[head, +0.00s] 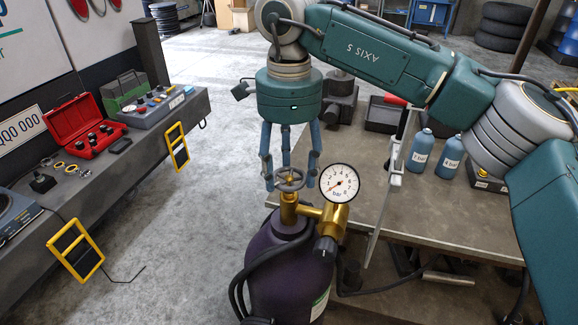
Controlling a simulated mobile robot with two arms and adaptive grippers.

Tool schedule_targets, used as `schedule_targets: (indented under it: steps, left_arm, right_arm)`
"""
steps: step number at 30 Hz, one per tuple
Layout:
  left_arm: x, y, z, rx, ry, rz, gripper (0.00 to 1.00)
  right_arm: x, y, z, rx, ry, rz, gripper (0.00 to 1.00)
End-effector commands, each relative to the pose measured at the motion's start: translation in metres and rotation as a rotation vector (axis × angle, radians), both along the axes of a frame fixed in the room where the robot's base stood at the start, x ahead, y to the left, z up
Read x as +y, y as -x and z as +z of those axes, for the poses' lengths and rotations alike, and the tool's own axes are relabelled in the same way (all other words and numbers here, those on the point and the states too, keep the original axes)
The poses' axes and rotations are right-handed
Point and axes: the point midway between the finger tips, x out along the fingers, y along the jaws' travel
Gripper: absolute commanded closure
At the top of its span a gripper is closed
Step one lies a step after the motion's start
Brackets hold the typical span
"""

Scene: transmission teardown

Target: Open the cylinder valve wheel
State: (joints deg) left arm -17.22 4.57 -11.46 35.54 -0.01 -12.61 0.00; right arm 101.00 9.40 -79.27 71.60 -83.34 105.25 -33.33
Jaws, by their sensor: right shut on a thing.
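The cylinder valve wheel (290,187) is a small grey spoked handwheel on top of the brass valve (289,208) of a dark purple gas cylinder (287,272). My right gripper (290,180) points straight down over the wheel. Its blue-grey fingers are around the rim, shut on the wheel. A round white pressure gauge (339,184) marked "bar" sits on the brass regulator, to the right of the wheel, its needle pointing to the lower left. My left gripper is not in view.
A metal workbench (450,215) stands right of the cylinder, with blue bottles (421,150) on it. A black hose (240,285) runs beside the cylinder. A left bench holds a red case (79,132). Clear concrete floor (205,225) lies between.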

Motion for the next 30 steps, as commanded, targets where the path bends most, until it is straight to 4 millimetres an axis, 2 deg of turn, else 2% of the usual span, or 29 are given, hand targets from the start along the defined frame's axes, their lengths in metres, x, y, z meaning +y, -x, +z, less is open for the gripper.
schedule_targets:
  steps: [13, 30]
  left_arm:
    - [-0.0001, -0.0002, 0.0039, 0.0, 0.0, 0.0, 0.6]
    - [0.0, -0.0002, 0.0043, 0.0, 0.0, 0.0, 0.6]
  right_arm:
    - [0.0002, -0.0019, 0.0036, -0.008, -0.005, 0.252, 0.72]
    - [0.0003, -0.0022, 0.0037, -0.009, -0.005, 0.298, 0.72]
